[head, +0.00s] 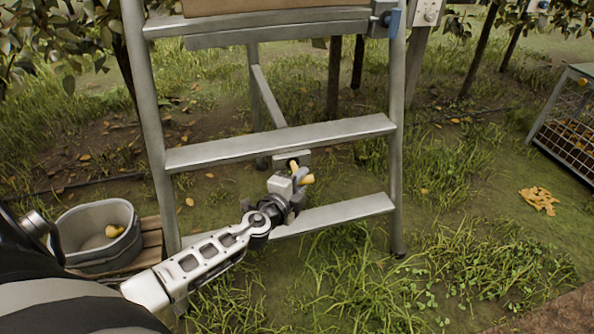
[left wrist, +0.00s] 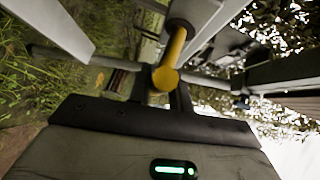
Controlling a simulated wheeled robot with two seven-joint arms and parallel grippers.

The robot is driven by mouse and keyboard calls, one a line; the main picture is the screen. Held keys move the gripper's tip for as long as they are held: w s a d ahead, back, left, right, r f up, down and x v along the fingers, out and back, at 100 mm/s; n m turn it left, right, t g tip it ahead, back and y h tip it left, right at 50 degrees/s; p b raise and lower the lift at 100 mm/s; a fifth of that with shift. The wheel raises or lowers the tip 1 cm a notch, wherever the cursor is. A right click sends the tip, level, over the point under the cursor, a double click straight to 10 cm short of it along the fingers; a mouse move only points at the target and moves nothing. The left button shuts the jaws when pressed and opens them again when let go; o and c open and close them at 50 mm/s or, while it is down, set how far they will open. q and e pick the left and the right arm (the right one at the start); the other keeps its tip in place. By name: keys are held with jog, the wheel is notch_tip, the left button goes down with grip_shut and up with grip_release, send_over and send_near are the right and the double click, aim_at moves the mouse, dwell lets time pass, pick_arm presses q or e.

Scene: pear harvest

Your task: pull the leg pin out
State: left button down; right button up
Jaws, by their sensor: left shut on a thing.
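The leg pin (left wrist: 168,75) is a yellow rod with a round end. In the left wrist view it runs up from between my left gripper's fingers (left wrist: 163,92) into a grey block (left wrist: 195,14). My left gripper is shut on the pin. The ladder (head: 280,143) is grey metal and stands upright. How deep the pin sits in the block I cannot tell. My right gripper is not in view.
A grey bucket (head: 75,226) with a yellow fruit in it stands on a wooden pallet (head: 151,245) at the left. A mesh-sided crate (head: 566,140) stands at the far right, near a yellow leaf pile (head: 539,199).

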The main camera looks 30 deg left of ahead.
pick_arm(q)
jog(key=shift+s+d, duration=0.35)
jog(key=shift+d, duration=0.05)
jog(key=shift+d+f, duration=0.15)
jog(key=c, duration=1.6)
grip_release()
jog(key=shift+o, duration=0.2)
jog(key=shift+s, duration=0.1)
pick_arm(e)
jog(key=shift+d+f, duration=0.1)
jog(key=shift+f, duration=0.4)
pick_arm(q)
jog(key=shift+s, duration=0.15)
jog(key=s+r+b, duration=0.1)
jog(key=s+r, duration=0.1)
jog(key=s, duration=1.3)
jog(key=shift+s+d+r, duration=0.25)
jog(key=shift+d, duration=0.2)
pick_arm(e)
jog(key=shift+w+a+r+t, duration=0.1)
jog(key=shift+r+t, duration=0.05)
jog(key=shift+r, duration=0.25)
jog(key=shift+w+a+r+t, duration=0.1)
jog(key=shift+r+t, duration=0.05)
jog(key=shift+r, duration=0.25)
